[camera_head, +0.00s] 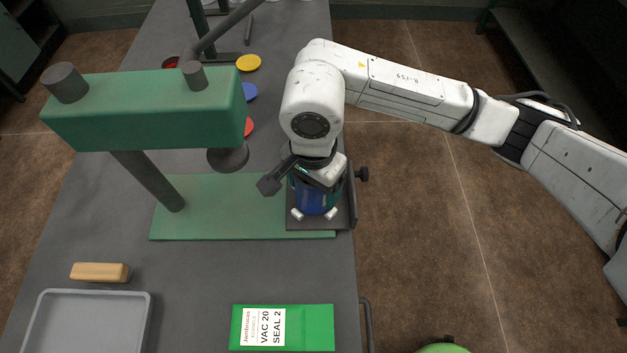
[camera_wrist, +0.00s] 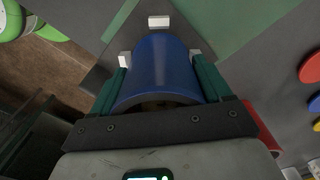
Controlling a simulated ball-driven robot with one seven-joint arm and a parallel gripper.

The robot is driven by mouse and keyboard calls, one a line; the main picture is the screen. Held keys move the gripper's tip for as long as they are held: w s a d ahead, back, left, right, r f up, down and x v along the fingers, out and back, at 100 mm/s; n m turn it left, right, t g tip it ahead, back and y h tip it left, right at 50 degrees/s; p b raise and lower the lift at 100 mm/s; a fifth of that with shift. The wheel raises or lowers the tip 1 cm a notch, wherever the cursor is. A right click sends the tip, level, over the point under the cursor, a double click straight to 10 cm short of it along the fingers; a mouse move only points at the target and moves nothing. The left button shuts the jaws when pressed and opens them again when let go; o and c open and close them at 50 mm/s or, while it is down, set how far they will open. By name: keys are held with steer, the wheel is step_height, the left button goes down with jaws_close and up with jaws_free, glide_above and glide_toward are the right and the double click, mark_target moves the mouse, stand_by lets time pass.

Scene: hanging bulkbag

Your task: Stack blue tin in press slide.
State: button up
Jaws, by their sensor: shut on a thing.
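The blue tin (camera_head: 314,199) stands roughly upright between the fingers of my gripper (camera_wrist: 160,66). The gripper comes down from above and its green fingers lie along both sides of the tin in the wrist view. The tin is over the dark press slide (camera_head: 342,217), within several small white blocks. I cannot tell whether its base touches the slide. The slide is at the right end of the green press base (camera_head: 235,205), out to the right of the press ram (camera_head: 228,157). My wrist hides the tin's top in the head view.
The green press head (camera_head: 140,112) overhangs at left. Yellow (camera_head: 248,62), blue (camera_head: 250,92) and red (camera_head: 249,127) discs lie behind the press. A red round object (camera_wrist: 262,125) shows in the wrist view. A grey tray (camera_head: 88,294), wooden block (camera_head: 99,272) and green pack (camera_head: 305,328) are in front.

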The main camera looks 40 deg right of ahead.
steer(key=shift+f+b, duration=0.4)
steer(key=shift+b, duration=0.2)
steer(key=o, duration=1.1)
steer(key=shift+r, duration=0.1)
steer(key=shift+r, duration=0.15)
steer(key=shift+r+p, duration=0.5)
steer(key=shift+p, duration=0.1)
step_height(320, 180, up, 7)
steer(key=shift+f+b, duration=0.1)
steer(key=shift+b, duration=0.45)
